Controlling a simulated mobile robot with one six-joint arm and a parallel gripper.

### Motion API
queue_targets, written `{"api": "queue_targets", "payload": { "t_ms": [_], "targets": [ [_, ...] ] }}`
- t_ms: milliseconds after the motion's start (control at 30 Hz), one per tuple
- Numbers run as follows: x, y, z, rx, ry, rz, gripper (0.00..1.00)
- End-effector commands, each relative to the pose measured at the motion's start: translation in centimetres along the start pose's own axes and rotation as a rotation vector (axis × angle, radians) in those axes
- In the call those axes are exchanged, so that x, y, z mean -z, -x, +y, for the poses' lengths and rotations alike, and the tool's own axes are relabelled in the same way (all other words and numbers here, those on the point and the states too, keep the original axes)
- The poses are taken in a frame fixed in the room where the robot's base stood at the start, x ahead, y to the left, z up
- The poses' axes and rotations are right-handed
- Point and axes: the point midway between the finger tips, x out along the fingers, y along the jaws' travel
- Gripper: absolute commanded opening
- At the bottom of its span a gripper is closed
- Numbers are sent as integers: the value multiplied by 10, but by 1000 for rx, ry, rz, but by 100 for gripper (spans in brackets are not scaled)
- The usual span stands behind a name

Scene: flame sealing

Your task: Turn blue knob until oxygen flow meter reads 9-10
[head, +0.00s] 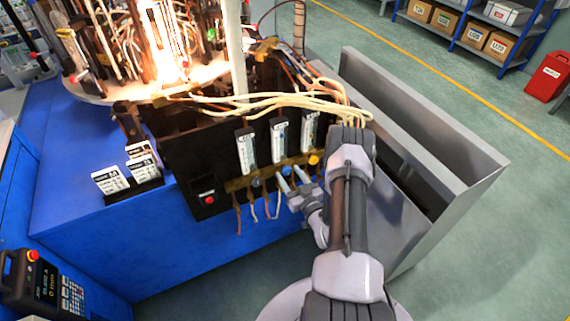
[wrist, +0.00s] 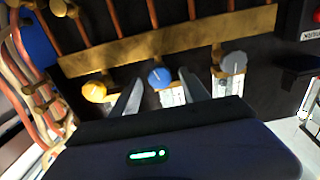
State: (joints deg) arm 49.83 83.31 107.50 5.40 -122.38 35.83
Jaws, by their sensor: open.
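The blue knob (wrist: 160,77) is in the middle of a row of three in the wrist view, with a white mark on its face. In the head view the blue knob (head: 286,170) is partly hidden by a fingertip. My gripper (wrist: 160,84) is open, with one finger on each side of the blue knob in the picture. I cannot tell whether the fingers touch it. In the head view my gripper (head: 290,182) is at the panel front. The middle flow meter (head: 280,140) stands above the blue knob; its reading is too small to tell.
A yellow knob (wrist: 95,91) and a grey knob (wrist: 234,63) flank the blue one, near the fingers. A brass bar (wrist: 170,43) runs along the knobs. Hoses hang below the panel. A red button (head: 209,199) is on the panel's left. A grey metal trough (head: 450,190) stands right.

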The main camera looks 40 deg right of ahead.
Motion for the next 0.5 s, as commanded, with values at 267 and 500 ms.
{"api": "queue_targets", "payload": {
  "t_ms": [267,500],
  "targets": [
    [0,1,0,-1,0,0,53],
    [0,1,0,-1,0,0,8]
  ]
}}
